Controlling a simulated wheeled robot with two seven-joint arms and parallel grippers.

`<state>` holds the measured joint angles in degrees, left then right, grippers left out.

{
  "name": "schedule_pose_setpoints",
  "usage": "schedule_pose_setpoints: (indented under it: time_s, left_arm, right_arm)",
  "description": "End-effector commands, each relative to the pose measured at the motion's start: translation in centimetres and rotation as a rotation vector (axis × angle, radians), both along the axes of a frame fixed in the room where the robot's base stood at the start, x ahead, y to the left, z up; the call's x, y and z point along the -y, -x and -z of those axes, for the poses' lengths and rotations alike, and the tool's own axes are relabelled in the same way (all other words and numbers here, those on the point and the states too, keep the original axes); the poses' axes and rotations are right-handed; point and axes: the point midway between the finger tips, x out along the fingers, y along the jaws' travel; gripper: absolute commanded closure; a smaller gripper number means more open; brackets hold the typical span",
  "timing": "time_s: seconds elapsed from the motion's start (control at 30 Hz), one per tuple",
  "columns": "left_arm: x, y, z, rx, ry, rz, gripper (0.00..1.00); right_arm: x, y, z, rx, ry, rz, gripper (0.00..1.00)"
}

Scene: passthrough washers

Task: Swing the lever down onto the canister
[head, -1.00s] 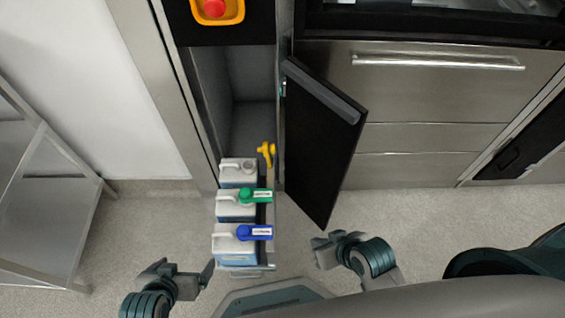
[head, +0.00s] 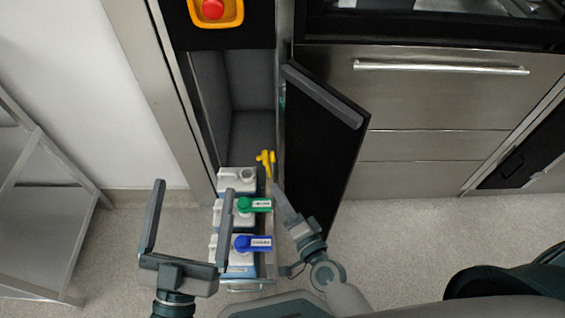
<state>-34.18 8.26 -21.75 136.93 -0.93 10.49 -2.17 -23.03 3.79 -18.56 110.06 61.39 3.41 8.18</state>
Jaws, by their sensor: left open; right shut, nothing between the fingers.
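Three white canisters stand in a row on a pull-out rack. The rear canister (head: 233,181) has its round mouth uncovered, and the yellow lever (head: 266,160) stands raised beside it at the right. The green lever (head: 253,205) lies across the middle canister (head: 226,213). The blue lever (head: 252,243) lies across the front canister (head: 240,262). My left gripper (head: 194,187) is open and empty, its right finger hiding part of the middle and front canisters. My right gripper (head: 279,186) is shut and empty, just right of the rack and below the yellow lever.
A black door (head: 325,140) stands open right of the rack, close to my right gripper. The tall narrow compartment (head: 252,130) is open behind the canisters.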

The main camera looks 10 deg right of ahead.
Motion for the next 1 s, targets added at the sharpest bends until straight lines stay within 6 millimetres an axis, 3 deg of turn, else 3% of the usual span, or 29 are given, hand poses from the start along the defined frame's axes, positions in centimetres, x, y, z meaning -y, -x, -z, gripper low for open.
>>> schedule_pose_setpoints:
  time_s: [0.1,0.3,0.77,1.0]
  left_arm:
    - [0.1,1.6,-2.6,0.119,0.058,0.006,0.07]
    - [-0.1,3.3,-4.8,0.23,0.114,0.009,0.07]
    - [-0.2,3.6,-5.1,0.247,0.123,0.009,0.07]
    - [-0.3,3.5,-5.2,0.251,0.123,0.007,0.07]
  right_arm:
    - [1.7,-0.8,1.0,-0.012,-0.095,0.109,1.0]
    - [3.6,-1.2,2.1,-0.027,-0.178,0.218,1.0]
    - [3.8,-1.4,2.3,-0.029,-0.188,0.235,1.0]
    - [3.8,-2.9,2.3,-0.028,-0.188,0.235,1.0]
